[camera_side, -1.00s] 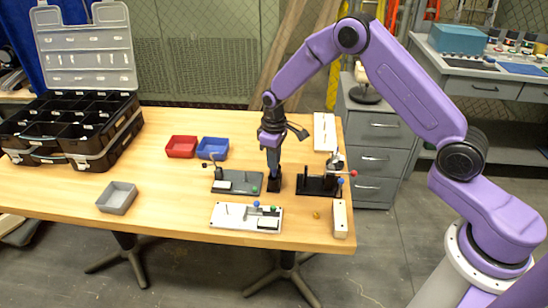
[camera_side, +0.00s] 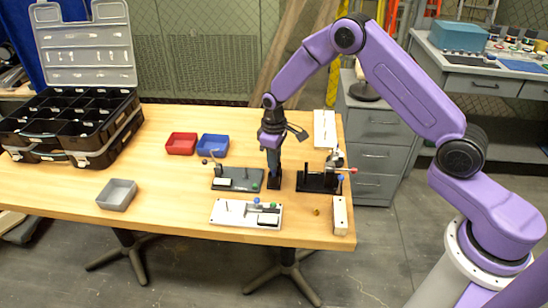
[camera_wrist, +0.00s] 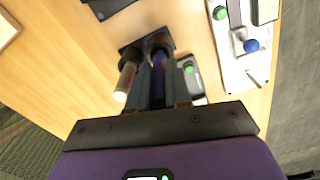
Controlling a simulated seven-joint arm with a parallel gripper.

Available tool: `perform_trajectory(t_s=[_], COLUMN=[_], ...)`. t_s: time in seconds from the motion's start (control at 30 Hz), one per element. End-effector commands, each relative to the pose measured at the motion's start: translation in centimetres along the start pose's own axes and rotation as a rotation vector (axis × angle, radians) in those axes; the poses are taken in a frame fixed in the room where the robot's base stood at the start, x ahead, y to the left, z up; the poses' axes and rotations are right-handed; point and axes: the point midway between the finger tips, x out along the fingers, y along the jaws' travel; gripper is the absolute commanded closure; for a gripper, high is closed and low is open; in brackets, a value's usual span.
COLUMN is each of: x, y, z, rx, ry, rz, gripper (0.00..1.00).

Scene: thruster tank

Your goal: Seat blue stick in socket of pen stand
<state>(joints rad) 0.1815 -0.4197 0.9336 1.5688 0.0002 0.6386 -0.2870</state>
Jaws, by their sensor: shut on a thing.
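My gripper (camera_wrist: 158,85) points down and is shut on the blue stick (camera_wrist: 159,62), which shows as a dark blue strip between the fingers in the wrist view. The black pen stand (camera_wrist: 128,52) lies right beneath it, with two round sockets side by side. The stick's lower end meets the right socket; its depth there is hidden. A brown and white pen-like piece (camera_wrist: 126,76) stands in the left socket. In the side view, my gripper (camera_side: 274,160) is directly over the small black stand (camera_side: 274,183), and the fingers hide most of the stick.
A dark fixture plate (camera_side: 235,180) is close on the left, and a black fixture (camera_side: 318,183) with a red-tipped lever is close on the right. A white fixture plate (camera_side: 232,218) lies in front. Red (camera_side: 181,144) and blue (camera_side: 213,146) bins stand behind left.

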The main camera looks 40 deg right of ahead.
Motion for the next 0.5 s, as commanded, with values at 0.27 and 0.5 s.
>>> perform_trajectory(t_s=[0.27,0.5], x=[0.23,0.82], y=[0.01,0.03], z=[0.0,-0.01], rx=[0.0,0.0], ry=[0.0,0.001], rz=[0.0,0.0], gripper=[1.0,1.0])
